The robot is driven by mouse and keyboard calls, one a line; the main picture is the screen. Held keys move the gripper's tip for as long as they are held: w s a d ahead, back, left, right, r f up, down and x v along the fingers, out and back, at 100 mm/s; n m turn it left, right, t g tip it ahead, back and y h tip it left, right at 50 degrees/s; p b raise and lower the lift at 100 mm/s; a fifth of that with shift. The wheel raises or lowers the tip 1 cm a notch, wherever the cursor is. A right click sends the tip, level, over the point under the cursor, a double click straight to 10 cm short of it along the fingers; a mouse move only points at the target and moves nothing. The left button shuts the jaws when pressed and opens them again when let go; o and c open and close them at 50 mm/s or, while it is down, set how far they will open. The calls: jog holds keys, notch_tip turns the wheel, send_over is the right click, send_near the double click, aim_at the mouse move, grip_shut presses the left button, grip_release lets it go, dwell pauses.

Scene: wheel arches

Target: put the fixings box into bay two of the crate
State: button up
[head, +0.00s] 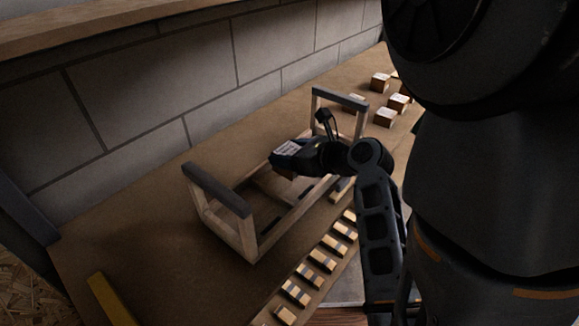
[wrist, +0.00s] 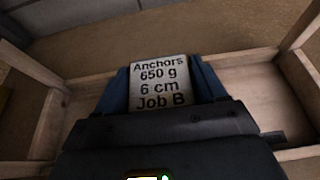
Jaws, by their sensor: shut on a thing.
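The fixings box (wrist: 160,82) shows in the wrist view as a pale label reading "Anchors 650 g 6 cm Job B". My gripper (wrist: 161,90) is shut on it, with a dark finger on each side. In the head view my gripper (head: 286,166) is over the middle of the crate (head: 243,238), an open wooden frame with a dark grey handle bar at each end. Crate walls and a divider (wrist: 303,78) show around the box in the wrist view. The box's underside is hidden, so I cannot tell whether it touches the crate floor. Bay numbers are not visible.
A strip with several small wooden blocks (head: 322,259) lies along the crate's near side. Several small boxes (head: 380,83) stand at the far right of the bench. A yellow bar (head: 110,299) lies at lower left. A block wall (head: 150,85) runs behind. Bench left of the crate is clear.

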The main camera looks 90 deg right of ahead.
jog(key=shift+a+f+b, duration=0.1)
jog(key=shift+f+b, duration=0.2)
jog(key=shift+f, duration=1.7)
jog(key=o, duration=1.8)
jog(key=shift+f, duration=0.1)
jog(key=shift+c, duration=0.2)
jog(key=v, duration=1.2)
